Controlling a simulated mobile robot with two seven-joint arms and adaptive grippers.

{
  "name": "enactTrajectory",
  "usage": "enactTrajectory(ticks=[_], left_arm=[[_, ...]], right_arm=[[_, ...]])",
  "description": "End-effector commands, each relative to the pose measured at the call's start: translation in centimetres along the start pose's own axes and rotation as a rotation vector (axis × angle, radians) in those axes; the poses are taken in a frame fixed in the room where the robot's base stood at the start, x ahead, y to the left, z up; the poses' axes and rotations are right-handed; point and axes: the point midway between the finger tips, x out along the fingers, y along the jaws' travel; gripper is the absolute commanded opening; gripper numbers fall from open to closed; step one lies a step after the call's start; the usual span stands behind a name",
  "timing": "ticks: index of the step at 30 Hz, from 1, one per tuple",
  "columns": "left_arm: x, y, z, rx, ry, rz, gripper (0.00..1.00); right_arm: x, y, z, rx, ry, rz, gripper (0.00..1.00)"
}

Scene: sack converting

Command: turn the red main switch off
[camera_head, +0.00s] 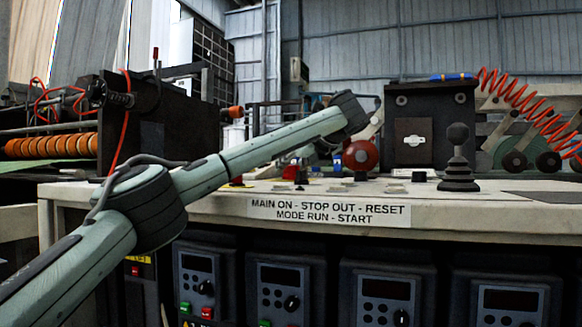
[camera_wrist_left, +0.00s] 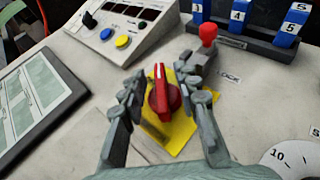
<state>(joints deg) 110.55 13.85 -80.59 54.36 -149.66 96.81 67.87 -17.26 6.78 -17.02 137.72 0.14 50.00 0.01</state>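The red main switch (camera_wrist_left: 161,97) sits on a yellow plate (camera_wrist_left: 183,130) in the left wrist view. Its red handle carries a white mark and points toward the top of that view. My left gripper (camera_wrist_left: 160,88) is open, with one finger on each side of the switch. Gaps seem to show between the fingers and the knob; I cannot tell whether either touches it. In the head view my left arm reaches over the bench (camera_head: 450,208), and its forearm hides much of the gripper and the switch area. My right gripper is in neither view.
A red-topped lever (camera_wrist_left: 207,33) stands just beyond the right finger. A sloped button box (camera_wrist_left: 122,40), a tablet (camera_wrist_left: 38,105) and a rack of blue numbered blocks (camera_wrist_left: 238,15) surround the switch. A black joystick (camera_head: 458,160) stands right on the bench.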

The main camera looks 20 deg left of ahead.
Motion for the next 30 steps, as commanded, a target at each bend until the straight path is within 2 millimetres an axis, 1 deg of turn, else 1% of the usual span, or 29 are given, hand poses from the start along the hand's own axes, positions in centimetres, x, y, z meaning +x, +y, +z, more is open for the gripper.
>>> enactTrajectory(ticks=[2, 5, 12, 15, 18, 21, 24, 30], left_arm=[[-0.5, -0.1, 0.1, 0.0, -0.001, -0.002, 0.31], [-1.8, -0.1, 0.1, 0.0, -0.002, -0.004, 0.31], [-7.0, -0.1, 0.1, 0.0, -0.003, -0.004, 0.31], [-8.9, -0.1, 0.1, 0.0, -0.002, -0.003, 0.31], [-10.4, 0.0, 0.1, -0.001, -0.001, -0.002, 0.31], [-11.4, 0.0, 0.0, 0.0, 0.0, -0.001, 0.31], [-11.9, 0.0, 0.0, 0.0, 0.0, 0.0, 0.31], [-12.0, 0.0, 0.0, 0.0, 0.0, 0.0, 0.31]], right_arm=[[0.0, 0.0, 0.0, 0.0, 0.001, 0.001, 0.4], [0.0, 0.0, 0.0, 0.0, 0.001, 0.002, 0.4], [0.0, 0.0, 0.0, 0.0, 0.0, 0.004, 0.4], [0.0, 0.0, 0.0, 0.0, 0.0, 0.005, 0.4], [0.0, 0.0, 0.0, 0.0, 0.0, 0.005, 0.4], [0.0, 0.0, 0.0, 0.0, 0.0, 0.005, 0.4], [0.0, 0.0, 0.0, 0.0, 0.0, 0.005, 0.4], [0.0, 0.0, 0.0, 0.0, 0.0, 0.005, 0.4]])
